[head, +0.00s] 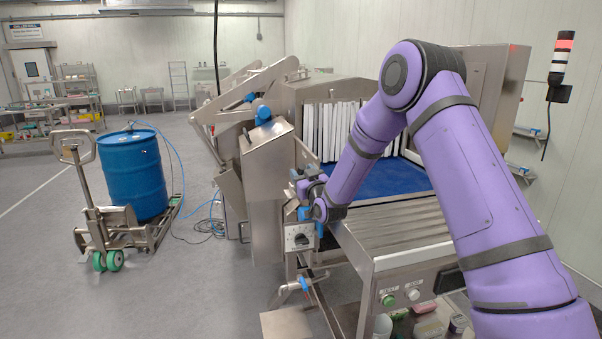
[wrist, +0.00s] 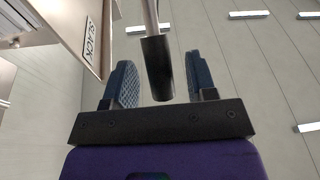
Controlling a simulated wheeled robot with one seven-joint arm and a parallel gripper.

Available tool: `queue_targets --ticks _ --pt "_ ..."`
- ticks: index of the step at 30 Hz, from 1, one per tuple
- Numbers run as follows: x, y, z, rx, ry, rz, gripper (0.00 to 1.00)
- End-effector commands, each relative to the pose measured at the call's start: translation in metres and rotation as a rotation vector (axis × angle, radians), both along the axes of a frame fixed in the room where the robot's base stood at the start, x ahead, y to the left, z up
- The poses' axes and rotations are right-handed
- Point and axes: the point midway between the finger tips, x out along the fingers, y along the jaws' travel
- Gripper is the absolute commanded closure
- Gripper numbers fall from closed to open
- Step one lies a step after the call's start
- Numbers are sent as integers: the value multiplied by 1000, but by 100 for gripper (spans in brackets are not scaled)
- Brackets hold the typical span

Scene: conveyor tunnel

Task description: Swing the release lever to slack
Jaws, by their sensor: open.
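The release lever (wrist: 157,70) shows in the wrist view as a metal rod with a black grip at its end. The grip lies between the two textured fingers of my gripper (wrist: 160,64). The fingers are spread, with a gap to the grip on each side. A label plate (wrist: 91,45) reading "SLACK" is on a panel at the upper left of the wrist view. In the head view my gripper (head: 306,184) is beside the metal housing at the tunnel's left front. The lever cannot be made out there.
The conveyor's ribbed infeed (head: 400,229) and blue belt (head: 375,180) lie right of my gripper. A sloped metal housing (head: 267,170) stands close on its left. A pallet truck (head: 88,205) with a blue drum (head: 133,175) stands farther left, with open floor in front.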

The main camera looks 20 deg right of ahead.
Motion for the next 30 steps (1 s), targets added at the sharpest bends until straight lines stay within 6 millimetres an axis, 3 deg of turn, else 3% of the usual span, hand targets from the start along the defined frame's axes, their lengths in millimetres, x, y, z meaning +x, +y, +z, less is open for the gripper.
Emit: queue_targets --ticks 9,15,30 --pt "-57 -10 -13 -1 4 0 48" --pt "-82 -15 -19 -1 3 1 48" --pt "-92 -17 -21 0 1 0 48"
